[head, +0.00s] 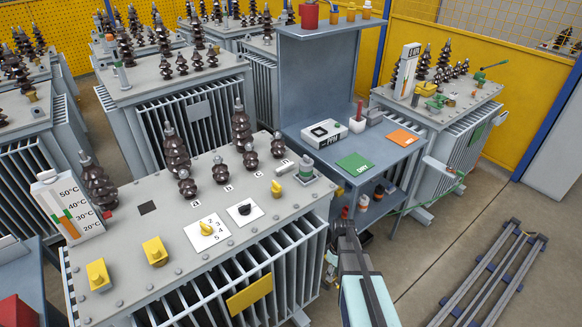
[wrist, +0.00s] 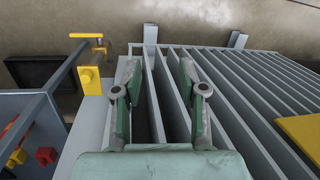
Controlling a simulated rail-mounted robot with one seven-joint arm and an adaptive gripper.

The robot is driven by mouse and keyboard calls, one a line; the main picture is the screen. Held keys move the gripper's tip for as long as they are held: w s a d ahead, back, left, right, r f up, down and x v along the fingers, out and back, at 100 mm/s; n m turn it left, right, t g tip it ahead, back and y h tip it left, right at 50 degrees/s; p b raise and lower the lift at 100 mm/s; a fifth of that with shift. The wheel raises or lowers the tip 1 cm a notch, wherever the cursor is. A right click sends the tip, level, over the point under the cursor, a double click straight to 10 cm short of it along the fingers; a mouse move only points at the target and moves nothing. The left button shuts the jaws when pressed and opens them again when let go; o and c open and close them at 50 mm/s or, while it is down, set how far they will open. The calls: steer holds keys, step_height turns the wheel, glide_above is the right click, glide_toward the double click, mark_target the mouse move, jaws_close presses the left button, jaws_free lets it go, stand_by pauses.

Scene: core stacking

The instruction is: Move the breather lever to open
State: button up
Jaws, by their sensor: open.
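My gripper (wrist: 157,88) is open and empty in the wrist view, its two green fingers apart above the grey radiator fins (wrist: 225,85) of the near transformer. A yellow fitting with a yellow handle (wrist: 90,80) sits to the left of the fingers, apart from them. No label shows which is the breather lever. My gripper's fingers cannot be made out in the head view.
A numbered yellow dial (head: 206,227), a black knob (head: 245,209), two yellow blocks (head: 155,251) and tall brown bushings (head: 175,150) crowd the lid. A grey bench (head: 375,160) with green and orange cards stands behind. Floor is open at right, beside a rail frame (head: 490,275).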

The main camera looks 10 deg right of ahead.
steer(key=w+d+r+n+t+b, duration=0.2)
steer(key=w+d+r+n+t, duration=0.3)
steer(key=w+d+r, duration=1.5)
step_height(320, 180, up, 27)
steer(key=n+g+h, duration=0.1)
steer(key=n+g, duration=0.2)
steer(key=n, duration=0.9)
glide_above(289, 164)
steer(key=shift+m, duration=0.3)
step_height(289, 164, down, 17)
steer(key=p, duration=0.3)
steer(key=shift+s+a, duration=0.1)
jaws_close()
